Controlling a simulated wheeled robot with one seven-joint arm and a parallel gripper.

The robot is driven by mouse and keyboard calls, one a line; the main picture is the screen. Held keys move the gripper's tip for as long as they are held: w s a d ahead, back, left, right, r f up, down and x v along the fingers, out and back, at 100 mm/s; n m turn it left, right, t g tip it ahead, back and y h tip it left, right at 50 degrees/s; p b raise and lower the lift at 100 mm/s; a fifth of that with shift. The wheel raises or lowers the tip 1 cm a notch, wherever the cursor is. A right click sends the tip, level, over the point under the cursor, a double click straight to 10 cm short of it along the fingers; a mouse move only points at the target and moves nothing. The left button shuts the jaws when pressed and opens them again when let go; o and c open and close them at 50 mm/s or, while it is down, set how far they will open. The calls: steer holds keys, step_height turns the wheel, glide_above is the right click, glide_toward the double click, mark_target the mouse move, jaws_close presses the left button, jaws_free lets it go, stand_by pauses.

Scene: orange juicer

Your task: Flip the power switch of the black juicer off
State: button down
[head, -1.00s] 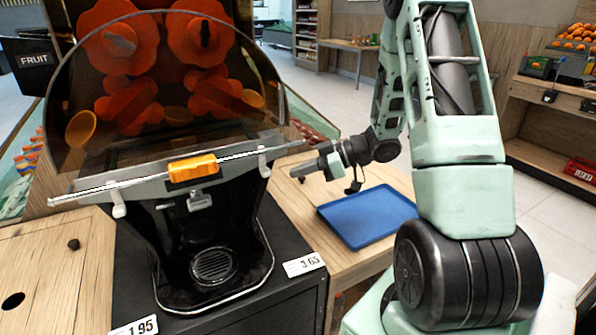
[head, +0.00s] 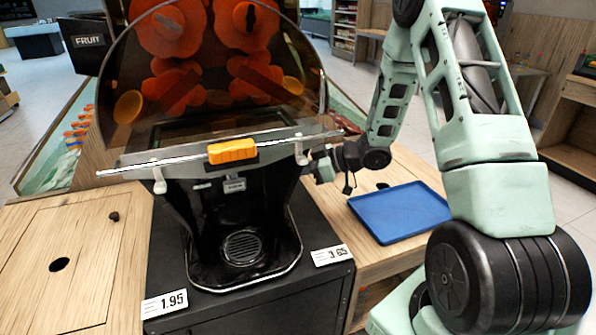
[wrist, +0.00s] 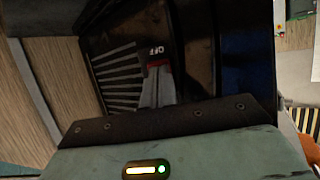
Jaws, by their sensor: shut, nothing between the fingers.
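The black juicer (head: 180,215) stands on a black cabinet, with a tinted cover over its orange inner parts. In the wrist view, a dark switch marked OFF (wrist: 157,49) with a red strip below it shows on the juicer's side, beside slatted vents. My gripper (wrist: 155,78) is shut, its grey fingers pointing at the switch and overlapping its lower edge. I cannot tell whether they touch. In the head view, my gripper is at the juicer's right side, its fingertips hidden behind the juicer. The switch is hidden there too.
A blue tray (head: 400,213) lies on the wooden counter to the right of the juicer. Price tags sit on the cabinet (head: 250,312) front edge. A wooden counter (head: 50,240) with a round hole is on the left.

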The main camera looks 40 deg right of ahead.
steer(key=shift+f, duration=0.1)
steer(key=shift+w+a+t+b, duration=0.15)
steer(key=shift+a+t+b, duration=0.05)
steer(key=shift+t+b, duration=0.15)
steer(key=shift+r+p, duration=0.85)
steer(key=shift+r, duration=0.05)
steer(key=shift+a, duration=0.1)
steer(key=shift+r, duration=0.1)
